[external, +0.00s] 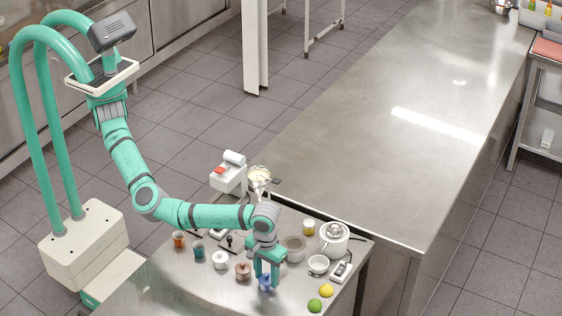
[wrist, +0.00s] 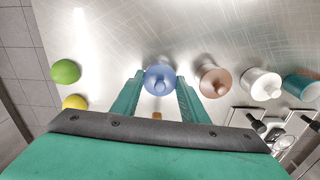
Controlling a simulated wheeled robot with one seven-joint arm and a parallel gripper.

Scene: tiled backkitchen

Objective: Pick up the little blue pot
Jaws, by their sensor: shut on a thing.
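The little blue pot (external: 265,284) is on or just above the metal counter near its front edge; I cannot tell whether it is lifted. In the wrist view the blue pot (wrist: 160,80) sits between the two green fingers, with its knob toward the camera. My gripper (external: 267,277) points down from above and is shut on the pot. The fingers also show in the wrist view (wrist: 159,92), one on each side of it. The pot's underside is hidden.
A brown pot (external: 243,271), a white pot (external: 220,260) and a teal cup (external: 198,250) stand in a row to the left. A lime (external: 314,305) and a lemon (external: 326,291) lie to the right. A white bowl (external: 318,265) and a grey pot (external: 293,249) stand behind.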

